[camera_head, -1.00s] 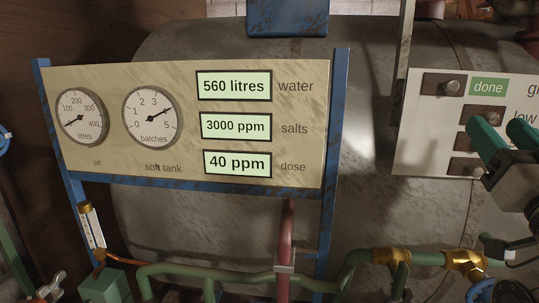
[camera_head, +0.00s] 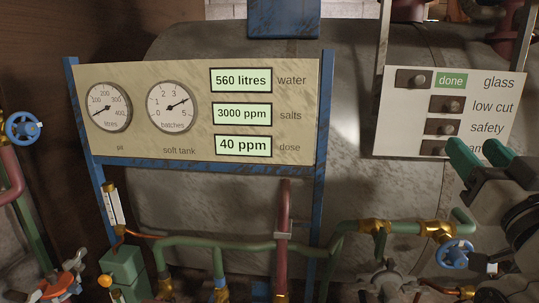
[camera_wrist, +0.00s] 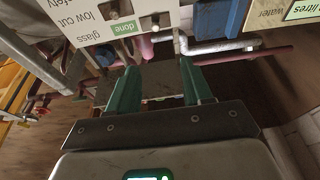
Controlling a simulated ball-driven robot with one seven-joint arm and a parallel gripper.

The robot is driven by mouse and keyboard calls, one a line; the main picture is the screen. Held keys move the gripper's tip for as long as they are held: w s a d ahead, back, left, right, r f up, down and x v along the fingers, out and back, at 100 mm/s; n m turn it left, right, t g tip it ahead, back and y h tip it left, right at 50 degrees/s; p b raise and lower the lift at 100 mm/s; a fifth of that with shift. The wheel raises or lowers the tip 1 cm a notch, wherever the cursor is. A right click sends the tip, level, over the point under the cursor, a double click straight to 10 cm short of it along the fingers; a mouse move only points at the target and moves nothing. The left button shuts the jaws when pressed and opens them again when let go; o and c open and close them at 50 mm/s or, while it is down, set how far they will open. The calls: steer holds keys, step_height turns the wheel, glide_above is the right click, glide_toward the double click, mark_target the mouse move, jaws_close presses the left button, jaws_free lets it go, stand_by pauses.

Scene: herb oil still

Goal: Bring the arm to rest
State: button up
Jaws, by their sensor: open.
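My gripper (camera_head: 468,158) is at the right of the head view, its two green fingers in front of the lower part of the white switch panel (camera_head: 390,128). In the wrist view my gripper (camera_wrist: 157,92) shows its green fingers spread apart with nothing between them. The panel also shows in the wrist view (camera_wrist: 75,22), beyond the fingers, with its green "done" label and the words "glass" and "low cut". In the head view the fingers overlap the lowest label, hiding part of it. I cannot tell whether the fingers touch the panel.
A gauge board (camera_head: 195,150) on blue posts stands at left, reading 560 litres, 3000 ppm and 40 ppm. A large grey tank (camera_head: 230,205) lies behind. Green pipes (camera_head: 205,243), a red pipe (camera_head: 283,210) and blue handwheels (camera_head: 455,254) crowd the lower area.

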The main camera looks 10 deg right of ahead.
steer(key=s+a+f+g+y, duration=0.1)
steer(key=f+g, duration=0.2)
steer(key=f, duration=0.8)
steer(key=s+a+f+n+g+y, duration=0.15)
steer(key=f+g, duration=0.25)
steer(key=f, duration=0.6)
steer(key=a+f+g+y, duration=0.1)
steer(key=f+g, duration=0.2)
steer(key=f, duration=0.8)
steer(key=s+a+f+g+y, duration=0.1)
steer(key=s+f+g, duration=0.3)
steer(key=s+f, duration=0.7)
steer(key=s+a+f+n+g+y, duration=0.1)
steer(key=s+a+f+g, duration=0.2)
steer(key=s+f, duration=0.7)
steer(key=s+g, duration=0.1)
steer(key=g, duration=0.1)
steer(key=shift+s+f+g, duration=0.3)
steer(key=shift+s+f, duration=0.05)
